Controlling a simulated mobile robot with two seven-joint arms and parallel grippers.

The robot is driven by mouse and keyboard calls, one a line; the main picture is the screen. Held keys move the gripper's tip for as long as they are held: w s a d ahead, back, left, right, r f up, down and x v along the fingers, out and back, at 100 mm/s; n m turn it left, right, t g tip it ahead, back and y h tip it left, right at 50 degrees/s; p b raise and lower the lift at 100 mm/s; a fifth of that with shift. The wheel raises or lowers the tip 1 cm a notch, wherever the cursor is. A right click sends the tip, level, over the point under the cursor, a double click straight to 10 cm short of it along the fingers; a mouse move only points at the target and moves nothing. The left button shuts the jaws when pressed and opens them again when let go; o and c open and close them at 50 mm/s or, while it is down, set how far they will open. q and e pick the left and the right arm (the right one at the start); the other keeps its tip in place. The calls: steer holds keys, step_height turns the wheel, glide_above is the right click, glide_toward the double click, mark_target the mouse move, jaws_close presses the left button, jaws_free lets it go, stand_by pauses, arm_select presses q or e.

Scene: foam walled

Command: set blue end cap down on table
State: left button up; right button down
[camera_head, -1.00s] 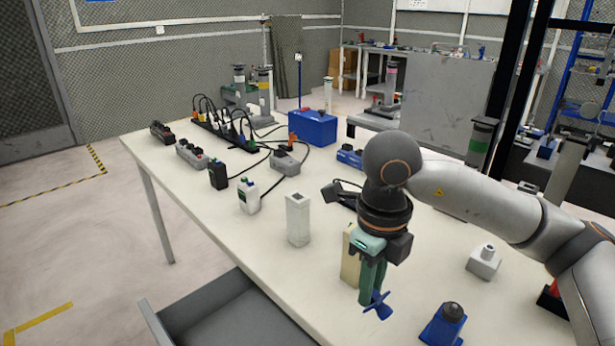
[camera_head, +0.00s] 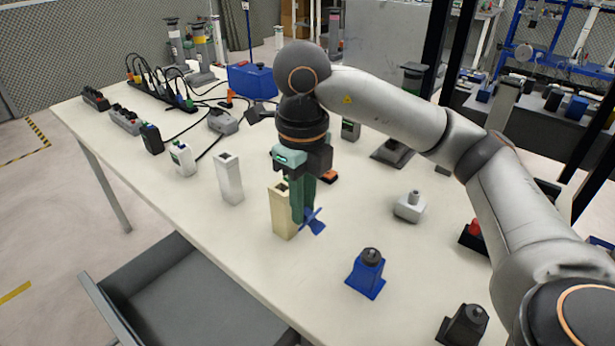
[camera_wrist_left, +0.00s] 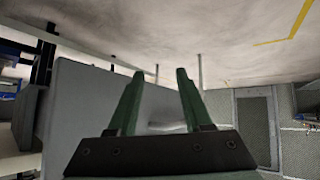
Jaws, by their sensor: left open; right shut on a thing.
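The blue end cap (camera_head: 314,222) has several fins and is at the tips of my right gripper (camera_head: 303,212). The green fingers point down and are shut on it. It is over the table (camera_head: 330,300), just right of the tall beige block (camera_head: 281,212). I cannot tell whether the cap touches the table. The fingers hide part of the cap. My left gripper (camera_wrist_left: 160,75) is open and empty in the left wrist view; the head view does not show it.
A white block (camera_head: 229,180) stands left of the beige one. A blue block with a dark knob (camera_head: 366,275) and a grey one (camera_head: 409,207) stand to the right. An open grey drawer (camera_head: 190,300) juts out at the front. Bare tabletop lies between beige and blue blocks.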

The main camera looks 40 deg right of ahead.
steer(key=w+d+f+b, duration=0.1)
steer(key=d+f, duration=0.1)
steer(key=d, duration=0.1)
steer(key=w+d+f+b, duration=0.1)
steer(key=w+d+f, duration=0.1)
steer(key=d+f, duration=0.1)
steer(key=w+d+f+b, duration=0.1)
steer(key=d+f, duration=0.2)
steer(key=d, duration=0.1)
steer(key=shift+w+d, duration=0.3)
steer(key=shift+w, duration=0.1)
steer(key=shift+w+d+f, duration=0.25)
steer(key=shift+d+f, duration=0.25)
steer(key=shift+f, duration=0.15)
step_height(320, 180, down, 3)
steer(key=shift+d+r+b, duration=0.15)
steer(key=shift+r+b, duration=0.05)
steer(key=shift+b, duration=0.2)
steer(key=shift+f, duration=0.4)
steer(key=shift+f, duration=0.1)
steer(key=c, duration=0.8)
jaws_free()
